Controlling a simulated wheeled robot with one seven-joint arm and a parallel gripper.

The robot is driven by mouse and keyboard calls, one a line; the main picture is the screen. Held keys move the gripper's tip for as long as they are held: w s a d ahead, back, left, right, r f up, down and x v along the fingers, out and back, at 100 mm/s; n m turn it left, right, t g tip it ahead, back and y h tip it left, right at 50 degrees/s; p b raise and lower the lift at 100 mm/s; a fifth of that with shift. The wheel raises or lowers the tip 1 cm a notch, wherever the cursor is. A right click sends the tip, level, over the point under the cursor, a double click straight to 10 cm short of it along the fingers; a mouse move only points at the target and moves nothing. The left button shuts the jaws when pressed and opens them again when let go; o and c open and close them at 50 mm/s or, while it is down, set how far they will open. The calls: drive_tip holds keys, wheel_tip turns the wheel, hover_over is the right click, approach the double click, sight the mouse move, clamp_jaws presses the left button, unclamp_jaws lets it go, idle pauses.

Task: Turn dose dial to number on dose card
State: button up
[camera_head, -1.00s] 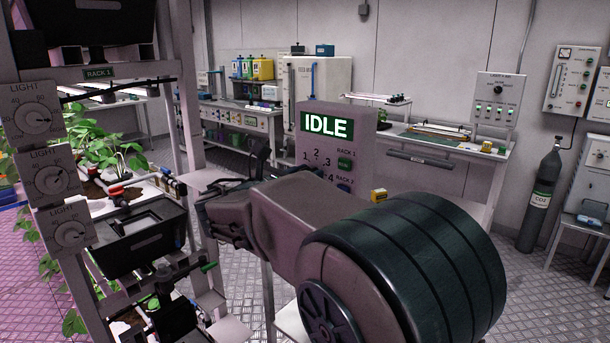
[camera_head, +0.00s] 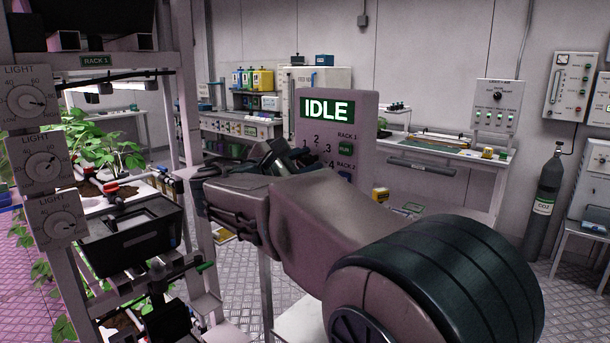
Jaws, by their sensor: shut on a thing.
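The console (camera_head: 365,125) stands in the middle with a green-lit screen (camera_head: 326,110) reading IDLE. My gripper (camera_head: 304,156) is at the left part of this arc, shut on the dose dial. I cannot make out a dose card in this view.
RACK 1 with plants (camera_head: 100,150) and a black bin (camera_head: 130,238) stands at the left. Several light dials, one a grey LIGHT box (camera_head: 30,102), are on its post. A small yellow object (camera_head: 380,194) is right of the console. A CO2 cylinder (camera_head: 545,205) stands at the right.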

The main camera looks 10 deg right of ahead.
drive_tip(key=shift+f+m+b, duration=0.15)
drive_tip(key=shift+m+b, duration=0.9)
drive_tip(key=shift+m, duration=0.15)
drive_tip(key=o, duration=1)
drive_tip(key=shift+c, duration=0.2)
drive_tip(key=shift+s+a, duration=0.1)
drive_tip(key=v, duration=1.3)
drive_tip(key=shift+s+a, duration=0.2)
drive_tip(key=shift+a, duration=0.05)
